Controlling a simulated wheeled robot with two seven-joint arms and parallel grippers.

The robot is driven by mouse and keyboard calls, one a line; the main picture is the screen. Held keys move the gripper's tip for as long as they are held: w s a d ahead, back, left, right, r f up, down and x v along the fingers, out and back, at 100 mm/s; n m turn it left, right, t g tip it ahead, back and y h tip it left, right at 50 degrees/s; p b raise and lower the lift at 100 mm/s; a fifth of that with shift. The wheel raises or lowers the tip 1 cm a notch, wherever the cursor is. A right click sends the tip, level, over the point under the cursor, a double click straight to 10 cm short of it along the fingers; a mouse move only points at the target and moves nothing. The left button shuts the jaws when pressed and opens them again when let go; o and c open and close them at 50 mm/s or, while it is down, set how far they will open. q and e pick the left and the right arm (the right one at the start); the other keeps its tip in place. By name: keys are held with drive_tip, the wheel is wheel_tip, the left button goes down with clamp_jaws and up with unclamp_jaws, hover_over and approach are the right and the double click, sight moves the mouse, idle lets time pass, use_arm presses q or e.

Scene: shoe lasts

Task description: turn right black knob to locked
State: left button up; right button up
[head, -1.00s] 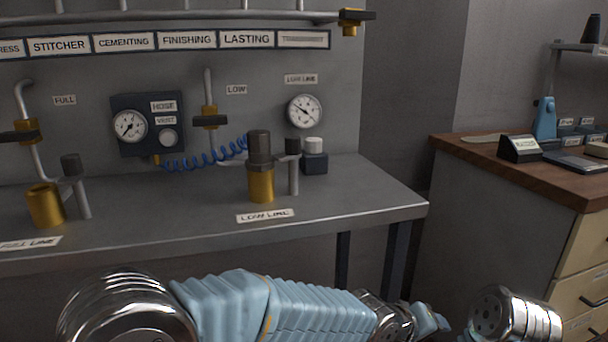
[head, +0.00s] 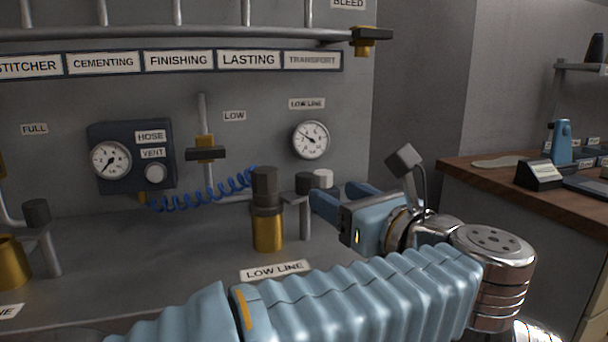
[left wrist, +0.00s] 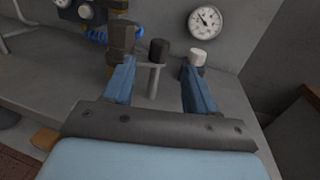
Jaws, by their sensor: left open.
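The right black knob (head: 304,183) is a short dark cylinder on top of a grey post, beside the brass low line fitting (head: 267,228). It also shows in the left wrist view (left wrist: 159,49). My left gripper (head: 335,198) is open, with its blue fingers pointing towards the post from the right. In the left wrist view the knob appears between the two fingertips (left wrist: 157,72), beyond them, and the fingers look apart from it. The left fingertip there is close in front of the dark-topped fitting. No locked marking is readable. My right gripper is not in view.
A low line gauge (head: 311,140) is on the wall. Another black knob (head: 36,212) stands at far left. A blue coiled hose (head: 205,192) runs behind. The bench front is partly covered by my arm.

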sight(306, 181)
use_arm(q)
drive_tip(key=p+x, duration=0.1)
drive_tip(key=x, duration=0.9)
drive_tip(key=shift+w+p, duration=0.1)
drive_tip(key=shift+p, duration=0.2)
drive_tip(key=c, duration=0.9)
drive_tip(key=shift+f+b, duration=0.1)
drive_tip(key=shift+b, duration=0.3)
drive_tip(key=m+h+b, duration=0.1)
drive_tip(key=b, duration=0.1)
drive_tip(key=m+t+h+b, duration=0.1)
drive_tip(key=h+b, duration=0.1)
drive_tip(key=m+t+h+b, duration=0.1)
drive_tip(key=b, duration=0.1)
drive_tip(key=shift+a+f+h, duration=0.15)
drive_tip(key=shift+f+h, duration=0.1)
drive_tip(key=shift+h, duration=0.05)
drive_tip(key=shift+r+m+h+b, duration=0.25)
drive_tip(key=shift+m+h+b, duration=0.25)
drive_tip(key=shift+h, duration=0.4)
drive_tip(key=shift+r, duration=0.15)
